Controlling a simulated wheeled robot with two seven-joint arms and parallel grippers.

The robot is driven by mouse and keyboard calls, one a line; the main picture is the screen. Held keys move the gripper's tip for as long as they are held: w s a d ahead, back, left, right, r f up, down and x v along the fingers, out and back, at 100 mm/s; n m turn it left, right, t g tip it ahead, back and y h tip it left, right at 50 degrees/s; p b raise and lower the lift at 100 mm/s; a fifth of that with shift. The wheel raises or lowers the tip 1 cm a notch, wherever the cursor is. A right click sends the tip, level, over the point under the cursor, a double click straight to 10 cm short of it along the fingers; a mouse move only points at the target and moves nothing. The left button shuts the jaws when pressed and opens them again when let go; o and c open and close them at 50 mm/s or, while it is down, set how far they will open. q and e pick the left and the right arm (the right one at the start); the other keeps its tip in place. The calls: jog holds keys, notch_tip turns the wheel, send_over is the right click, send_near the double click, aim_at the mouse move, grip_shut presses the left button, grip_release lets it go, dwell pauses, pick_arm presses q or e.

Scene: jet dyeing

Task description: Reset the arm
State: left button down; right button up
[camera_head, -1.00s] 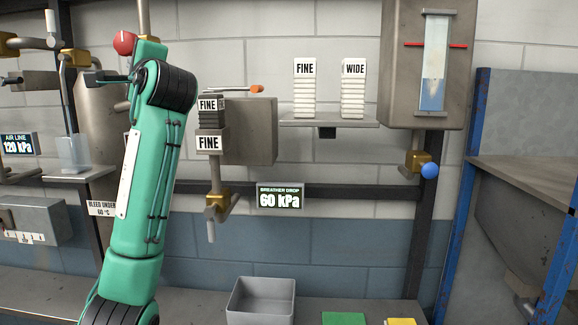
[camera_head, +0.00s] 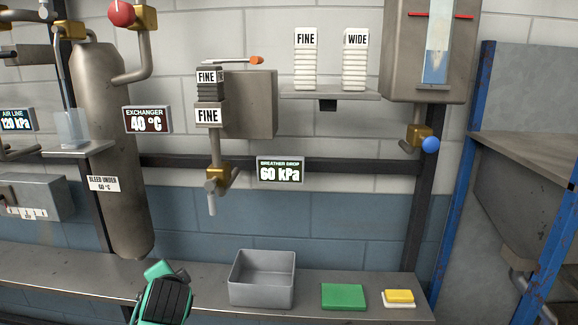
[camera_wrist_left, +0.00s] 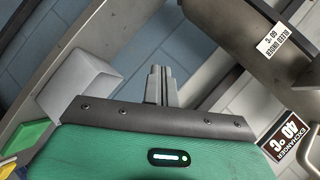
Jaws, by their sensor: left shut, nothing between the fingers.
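My left arm (camera_head: 163,296) shows as a green and black link at the bottom of the head view, in front of the bench edge. The left gripper (camera_wrist_left: 158,80) shows in the left wrist view with its two grey fingers together and nothing between them. It is apart from the grey bin (camera_wrist_left: 78,85) and the wall pipework. The fingers do not show in the head view. My right arm and gripper are in no view.
The bench (camera_head: 60,275) carries the grey bin (camera_head: 262,280), a green pad (camera_head: 343,296) and a yellow-topped block (camera_head: 399,297). On the wall are an exchanger display (camera_head: 147,120), a breather display (camera_head: 280,170), a filter housing (camera_head: 250,105), a red-knobbed valve (camera_head: 122,13) and a shelf (camera_head: 330,95).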

pick_arm(q)
jog(key=s+d+f+n+g+h, duration=0.2)
jog(key=s+f+n+g+h, duration=0.1)
jog(key=s+f, duration=1.25)
jog(key=s+d+f+n+g+h, duration=0.15)
jog(key=s+f, duration=0.25)
jog(key=s, duration=0.7)
jog(key=s+d+f+n+g+h, duration=0.1)
jog(key=s+d+f+n+g, duration=0.15)
jog(key=s, duration=0.85)
notch_tip(320, 180, down, 32)
jog(key=g, duration=0.2)
jog(key=s+a+f, duration=0.2)
jog(key=s+f, duration=0.7)
jog(key=s, duration=0.1)
jog(key=s+a+f+g, duration=0.1)
jog(key=s+a+f, duration=0.1)
jog(key=s+f, duration=0.7)
jog(key=shift+s+a+f+m, duration=0.2)
jog(key=shift+s+f+m, duration=0.2)
jog(key=shift+f, duration=0.1)
